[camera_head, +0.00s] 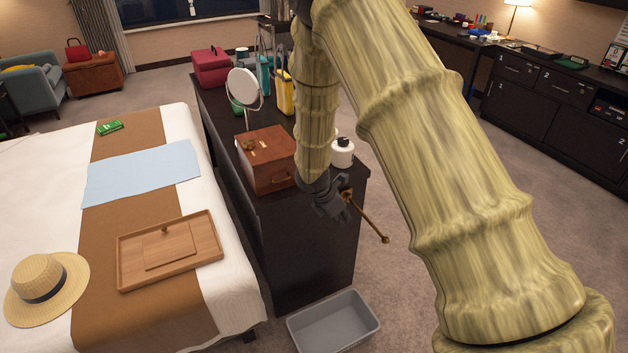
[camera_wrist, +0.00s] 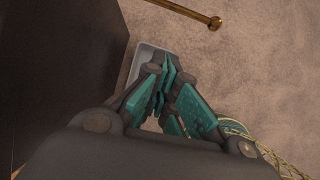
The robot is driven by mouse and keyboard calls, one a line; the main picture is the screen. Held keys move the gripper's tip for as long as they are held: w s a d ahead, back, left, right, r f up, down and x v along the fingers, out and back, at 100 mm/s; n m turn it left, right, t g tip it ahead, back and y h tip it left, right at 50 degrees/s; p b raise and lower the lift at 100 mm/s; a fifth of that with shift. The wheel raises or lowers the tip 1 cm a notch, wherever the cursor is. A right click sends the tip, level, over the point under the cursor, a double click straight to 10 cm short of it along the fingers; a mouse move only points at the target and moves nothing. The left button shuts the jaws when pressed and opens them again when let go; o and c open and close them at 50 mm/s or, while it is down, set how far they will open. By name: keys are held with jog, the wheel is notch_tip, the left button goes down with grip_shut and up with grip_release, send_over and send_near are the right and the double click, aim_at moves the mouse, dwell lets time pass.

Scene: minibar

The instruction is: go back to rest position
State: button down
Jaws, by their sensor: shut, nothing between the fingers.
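My gripper (camera_head: 328,208) hangs at the near right end of the dark cabinet (camera_head: 310,245), below its top, with the arm reaching down from above. In the wrist view its teal-padded fingers (camera_wrist: 166,72) are closed together with nothing between them. A brass rod with a round knob end (camera_head: 370,223) sticks out just right of the gripper in the head view. The rod also shows at the top of the wrist view (camera_wrist: 190,12), apart from the fingers. I cannot tell what the rod is fixed to.
A grey bin (camera_head: 303,335) stands on the floor below. A wooden box (camera_head: 268,168), a round mirror (camera_head: 243,86) and a white jar (camera_head: 342,155) stand on the cabinet. The bed with a wooden tray (camera_head: 205,255) is at left. Open carpet lies at right.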

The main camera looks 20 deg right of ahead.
jog(key=s+a+f+m+g+y, duration=0.1)
jog(key=s+a+f+m+y, duration=0.25)
jog(key=s+f, duration=0.55)
jog(key=s+a+f+m+g+y, duration=0.1)
jog(key=s+a+f+m+y, duration=0.1)
jog(key=s+a+f+m, duration=0.65)
jog(key=s+d+f+m, duration=0.1)
jog(key=s+m, duration=0.3)
jog(key=s, duration=0.8)
jog(key=s+d+f+m+t, duration=0.1)
jog(key=s+d+m, duration=0.2)
jog(key=s, duration=0.9)
jog(key=shift+m, duration=0.7)
